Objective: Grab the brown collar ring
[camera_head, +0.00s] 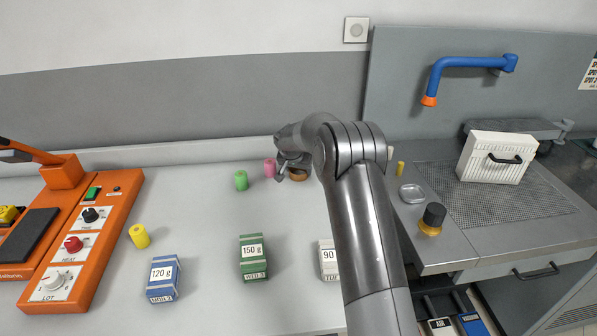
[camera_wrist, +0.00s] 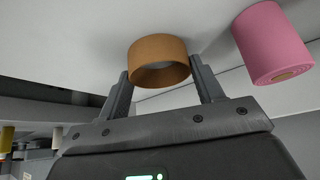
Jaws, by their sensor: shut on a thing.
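The brown collar ring (camera_head: 299,175) is at the back of the white counter, partly hidden by my arm in the head view. In the wrist view the brown ring (camera_wrist: 158,62) sits between the two fingers of my gripper (camera_wrist: 163,84). My gripper (camera_head: 289,172) is shut on the ring, with one finger at each side of it. I cannot tell whether the ring still touches the counter.
A pink roll (camera_head: 270,168) stands close beside the ring, and it also shows in the wrist view (camera_wrist: 270,45). A green roll (camera_head: 241,180) is further left. Blue (camera_head: 163,279), green (camera_head: 253,257) and white (camera_head: 328,260) weight-marked blocks stand in front. The counter's middle is clear.

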